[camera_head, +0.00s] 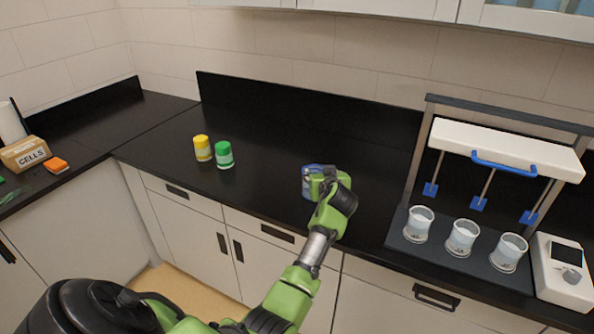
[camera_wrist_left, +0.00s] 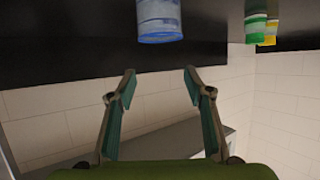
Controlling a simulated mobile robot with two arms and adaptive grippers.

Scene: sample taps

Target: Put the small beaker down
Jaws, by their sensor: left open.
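The small beaker appears to be the blue-and-white cylinder with a blue rim (camera_head: 306,184), standing on the black counter. It also shows at the top of the left wrist view (camera_wrist_left: 158,18), where the picture is upside down. My left gripper (camera_head: 322,178) is beside it in the head view and partly hides it. In the left wrist view my left gripper (camera_wrist_left: 160,72) is open, its two fingers apart with nothing between them. The beaker is beyond the fingertips, apart from them. My right gripper is not in view.
A yellow jar (camera_head: 202,148) and a green jar (camera_head: 224,155) stand to the left on the counter. At the right, several beakers (camera_head: 462,238) stand under a stirrer rack (camera_head: 505,148), next to a white device (camera_head: 562,272). The counter between jars and rack is mostly clear.

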